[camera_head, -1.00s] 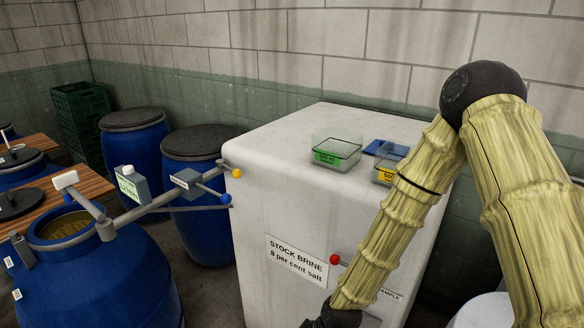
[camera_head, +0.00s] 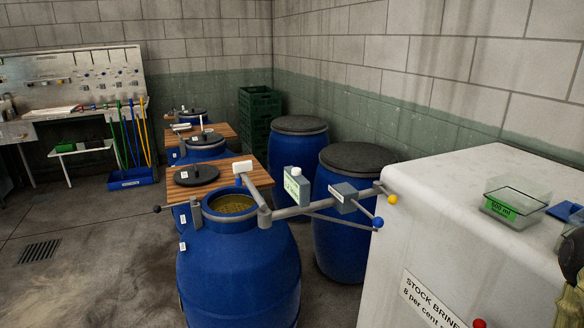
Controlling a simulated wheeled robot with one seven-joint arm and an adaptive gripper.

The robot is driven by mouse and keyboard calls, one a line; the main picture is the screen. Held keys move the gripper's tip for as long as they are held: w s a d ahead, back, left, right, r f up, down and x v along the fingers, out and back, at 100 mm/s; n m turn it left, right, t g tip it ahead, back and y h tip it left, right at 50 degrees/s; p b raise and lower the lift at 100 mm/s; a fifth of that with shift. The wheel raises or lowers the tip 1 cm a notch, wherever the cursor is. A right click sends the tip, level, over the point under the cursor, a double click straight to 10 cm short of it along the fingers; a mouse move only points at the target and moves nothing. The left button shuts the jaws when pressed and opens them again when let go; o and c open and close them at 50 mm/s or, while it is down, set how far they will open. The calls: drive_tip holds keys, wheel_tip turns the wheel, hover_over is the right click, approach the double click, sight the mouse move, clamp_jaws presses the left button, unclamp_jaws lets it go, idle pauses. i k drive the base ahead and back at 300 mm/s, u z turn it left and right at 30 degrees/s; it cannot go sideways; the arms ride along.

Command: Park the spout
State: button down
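A grey jointed pipe arm, which looks like the spout (camera_head: 292,212), runs over the open blue barrel (camera_head: 240,262) towards the white stock brine tank (camera_head: 400,240). Only a dark joint and a bit of yellow-green sleeve of my arm show at the right edge. My gripper's fingers are not visible.
Two lidded blue barrels (camera_head: 299,150) stand behind the pipe. A dark lid (camera_head: 196,174) lies on a wooden board. Green crates (camera_head: 259,115) are stacked by the wall. A clear 500 ml tray (camera_head: 515,207) stands on the tank. Open floor (camera_head: 100,250) lies left.

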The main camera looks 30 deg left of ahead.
sight(240, 169)
drive_tip(key=u, duration=0.25)
drive_tip(key=k, duration=0.35)
drive_tip(key=u, duration=0.8)
